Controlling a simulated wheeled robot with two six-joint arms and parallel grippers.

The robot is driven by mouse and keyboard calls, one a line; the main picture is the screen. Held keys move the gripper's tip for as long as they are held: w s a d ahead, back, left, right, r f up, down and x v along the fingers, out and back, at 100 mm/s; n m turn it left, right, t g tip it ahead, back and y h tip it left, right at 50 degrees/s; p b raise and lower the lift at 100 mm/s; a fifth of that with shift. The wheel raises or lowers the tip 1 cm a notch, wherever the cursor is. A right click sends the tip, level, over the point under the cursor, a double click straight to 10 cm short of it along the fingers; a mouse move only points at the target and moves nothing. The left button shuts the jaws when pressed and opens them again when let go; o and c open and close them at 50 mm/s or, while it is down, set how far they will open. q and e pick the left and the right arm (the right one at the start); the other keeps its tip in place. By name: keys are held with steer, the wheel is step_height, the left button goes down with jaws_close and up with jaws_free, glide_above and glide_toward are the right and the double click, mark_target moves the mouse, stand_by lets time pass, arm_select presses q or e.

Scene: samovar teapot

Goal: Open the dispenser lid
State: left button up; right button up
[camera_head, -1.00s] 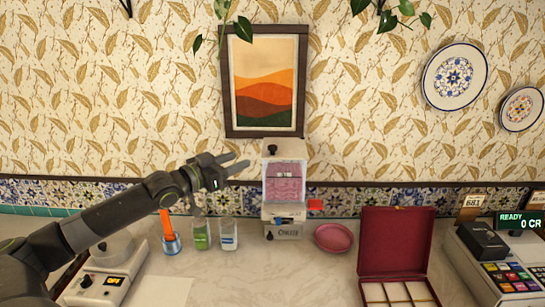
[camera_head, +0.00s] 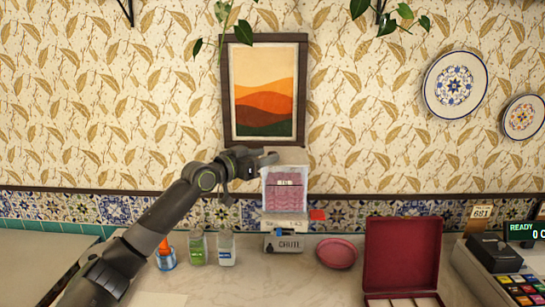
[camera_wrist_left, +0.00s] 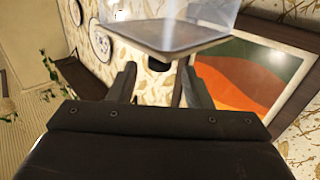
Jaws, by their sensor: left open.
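The dispenser (camera_head: 284,195) is a tall clear box with pink contents on a grey base, standing against the wall. Its pale lid (camera_head: 292,157) is shut on top and partly hidden by my left gripper (camera_head: 268,159). In the left wrist view the lid (camera_wrist_left: 178,36) is a grey plate, seen tilted, with the clear walls beyond it. A dark knob (camera_wrist_left: 183,66) shows at the lid, close to the right-hand finger. My left gripper (camera_wrist_left: 159,74) is open, its two fingers apart at the lid. In the head view the knob is hidden by the gripper.
A green jar (camera_head: 197,248), a clear jar (camera_head: 226,248) and a blue cup (camera_head: 165,260) stand left of the dispenser. A pink dish (camera_head: 337,253) and an open red box (camera_head: 402,257) are to the right. A framed picture (camera_head: 264,90) hangs behind.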

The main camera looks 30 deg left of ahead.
mark_target(273, 152)
arm_select(q)
steer(key=shift+x, duration=1.85)
jaws_close()
